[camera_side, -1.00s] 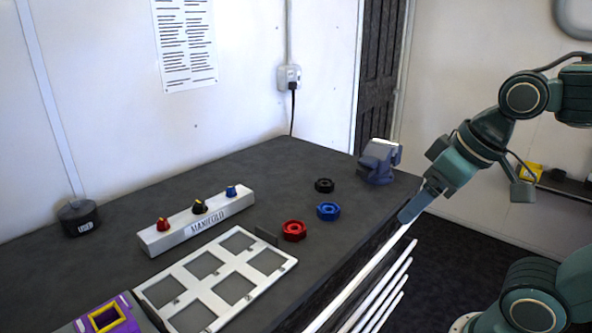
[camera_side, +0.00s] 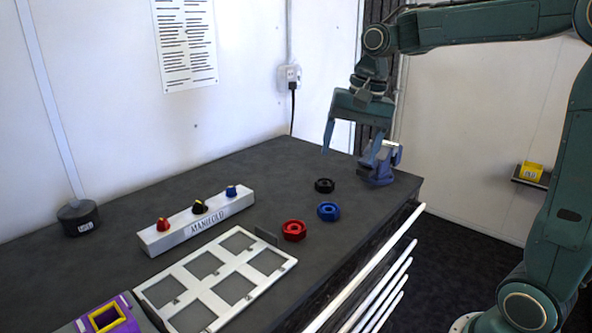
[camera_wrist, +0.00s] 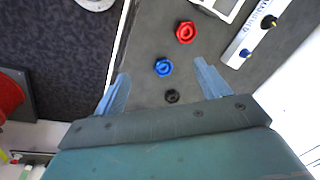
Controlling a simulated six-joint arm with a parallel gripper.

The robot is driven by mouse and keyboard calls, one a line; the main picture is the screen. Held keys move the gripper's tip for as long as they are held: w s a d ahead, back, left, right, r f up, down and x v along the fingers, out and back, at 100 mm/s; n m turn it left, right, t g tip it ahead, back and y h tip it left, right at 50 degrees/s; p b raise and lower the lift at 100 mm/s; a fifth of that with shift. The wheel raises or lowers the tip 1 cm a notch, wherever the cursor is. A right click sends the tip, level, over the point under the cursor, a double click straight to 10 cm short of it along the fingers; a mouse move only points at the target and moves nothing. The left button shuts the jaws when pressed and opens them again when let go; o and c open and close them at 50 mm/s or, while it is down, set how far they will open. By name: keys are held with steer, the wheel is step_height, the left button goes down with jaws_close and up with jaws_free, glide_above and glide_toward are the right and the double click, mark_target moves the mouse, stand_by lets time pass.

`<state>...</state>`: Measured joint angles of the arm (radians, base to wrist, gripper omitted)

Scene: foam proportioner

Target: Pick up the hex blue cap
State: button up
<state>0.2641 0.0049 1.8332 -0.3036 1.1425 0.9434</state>
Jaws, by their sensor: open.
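The hex blue cap (camera_side: 328,211) lies flat on the dark bench, between a red cap (camera_side: 294,230) and a black cap (camera_side: 324,185). My gripper (camera_side: 348,152) is open and empty, pointing down above the back right part of the bench. In the side view it appears above and behind the blue cap, clear of it. In the wrist view the blue cap (camera_wrist: 164,68) shows ahead of and between the two fingers of my gripper (camera_wrist: 162,84), with the black cap (camera_wrist: 171,96) nearer the gripper and the red cap (camera_wrist: 185,32) farther off.
A blue-grey vise (camera_side: 382,165) stands at the bench's right corner, close to one finger. A white manifold (camera_side: 215,221) with small knobs and a silver frame (camera_side: 160,293) with square openings lie to the left. White rails (camera_side: 385,262) run along the bench's front edge.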

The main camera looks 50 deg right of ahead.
steer(key=w+d+f+m+g, duration=0.2)
steer(key=w+d+f+m, duration=0.4)
steer(key=w+d, duration=0.3)
steer(key=shift+d+f+y, duration=0.2)
steer(key=shift+f+y, duration=0.2)
steer(key=shift+f, duration=0.1)
steer(key=shift+w, duration=0.1)
glide_above(329, 209)
steer(key=d, duration=0.1)
steer(key=shift+f, duration=4.25)
steer(key=shift+f, duration=0.1)
steer(key=shift+a+f, duration=0.2)
steer(key=shift+f, duration=1.05)
steer(key=shift+a+f, duration=0.2)
steer(key=shift+f, duration=1.05)
steer(key=c, duration=1.1)
steer(key=shift+r, duration=0.15)
